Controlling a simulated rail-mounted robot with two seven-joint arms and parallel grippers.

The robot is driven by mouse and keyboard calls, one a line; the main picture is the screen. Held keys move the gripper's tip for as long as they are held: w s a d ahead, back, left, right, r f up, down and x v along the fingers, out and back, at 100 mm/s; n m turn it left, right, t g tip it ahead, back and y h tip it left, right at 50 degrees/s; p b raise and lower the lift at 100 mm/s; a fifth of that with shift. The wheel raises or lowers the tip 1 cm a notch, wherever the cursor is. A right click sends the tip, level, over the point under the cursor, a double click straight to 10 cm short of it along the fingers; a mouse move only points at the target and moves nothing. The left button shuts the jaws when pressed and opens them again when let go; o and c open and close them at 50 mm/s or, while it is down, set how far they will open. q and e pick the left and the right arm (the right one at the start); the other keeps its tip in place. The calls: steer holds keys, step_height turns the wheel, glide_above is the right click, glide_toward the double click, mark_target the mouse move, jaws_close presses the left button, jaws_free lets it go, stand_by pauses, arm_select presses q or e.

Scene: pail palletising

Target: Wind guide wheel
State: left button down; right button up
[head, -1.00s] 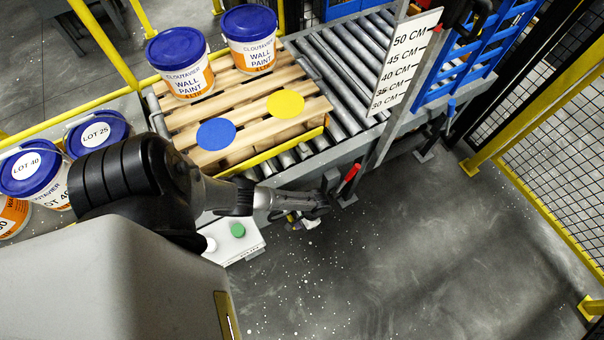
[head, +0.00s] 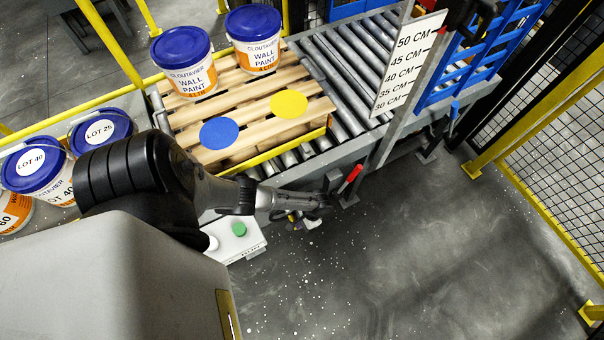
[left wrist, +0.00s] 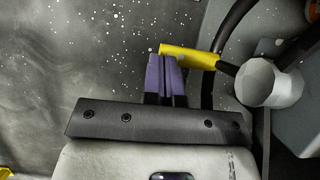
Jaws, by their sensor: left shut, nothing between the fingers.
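In the left wrist view a yellow cylindrical handle (left wrist: 188,56) joins a dark arm by a grey faceted hub (left wrist: 264,84); it looks like a crank for the guide wheel. No full wheel shows clearly. My left gripper (left wrist: 162,60) has purple fingers, shut and empty, with their tips at the handle's left end. I cannot tell whether they touch it. In the head view my left gripper (head: 306,219) is low beside the conveyor's front side, and my own wrist partly hides the crank. My right gripper is not in view.
A red-handled lever (head: 350,178) is close right of the gripper. A control box with a green button (head: 238,229) is to its left. The wooden pallet (head: 255,122) on the rollers carries two paint pails. A height scale (head: 408,65) stands behind. The floor at right is clear.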

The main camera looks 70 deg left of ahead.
arm_select(q)
steer(key=shift+s+f, duration=0.25)
steer(key=shift+s, duration=0.1)
stand_by(0.3)
